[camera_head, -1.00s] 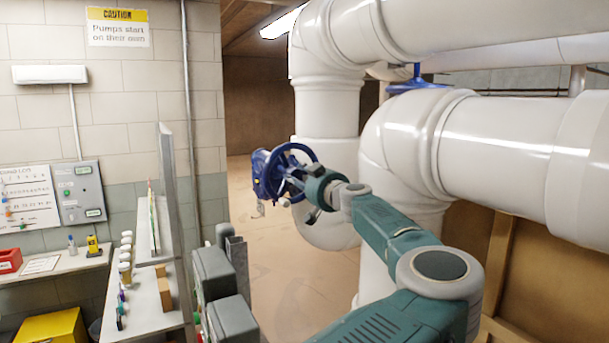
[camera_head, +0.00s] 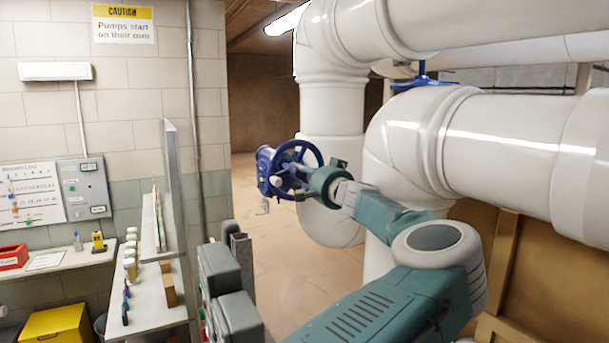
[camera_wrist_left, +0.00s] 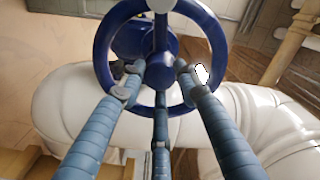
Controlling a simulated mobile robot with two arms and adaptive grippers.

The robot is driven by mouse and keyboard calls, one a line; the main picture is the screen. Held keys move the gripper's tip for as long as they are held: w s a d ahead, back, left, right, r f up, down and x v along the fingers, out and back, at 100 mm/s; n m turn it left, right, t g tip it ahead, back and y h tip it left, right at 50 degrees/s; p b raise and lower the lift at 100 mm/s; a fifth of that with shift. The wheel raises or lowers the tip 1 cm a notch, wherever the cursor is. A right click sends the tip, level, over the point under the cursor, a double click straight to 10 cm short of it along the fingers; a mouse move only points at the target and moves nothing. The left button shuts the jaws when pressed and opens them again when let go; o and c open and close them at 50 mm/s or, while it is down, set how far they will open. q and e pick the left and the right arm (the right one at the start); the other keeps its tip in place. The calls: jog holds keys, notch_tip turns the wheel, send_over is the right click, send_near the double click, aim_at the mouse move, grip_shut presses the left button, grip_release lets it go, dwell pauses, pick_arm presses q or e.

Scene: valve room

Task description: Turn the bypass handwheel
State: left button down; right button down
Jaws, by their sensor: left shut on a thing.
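A blue handwheel (camera_head: 298,166) with a round rim and spokes stands on a blue valve body (camera_head: 267,172) near the middle of the head view. My left gripper (camera_head: 300,183) is at the near face of this wheel. In the left wrist view the wheel (camera_wrist_left: 215,50) fills the upper middle. The blue-grey fingers of my left gripper (camera_wrist_left: 158,82) reach inside the rim around the hub and spokes, shut on the wheel. The exact finger contact is partly hidden. My right gripper is not in view.
Large white pipes (camera_head: 510,140) fill the right side, close to my left arm. Another blue handwheel (camera_head: 420,82) sits on top of them. A narrow shelf with several jars (camera_head: 130,255) stands at left. Bare floor (camera_head: 275,255) lies below the valve.

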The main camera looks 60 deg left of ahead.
pick_arm(q)
jog(key=shift+w+r+m, duration=0.1)
jog(key=shift+r+m, duration=0.45)
jog(key=shift+m, duration=0.15)
jog(key=c, duration=1.3)
grip_release()
jog(key=shift+c, duration=0.2)
jog(key=shift+o, duration=0.4)
jog(key=shift+a+f, duration=0.4)
jog(key=shift+f, duration=0.05)
jog(key=s+d, duration=0.1)
jog(key=d, duration=1.1)
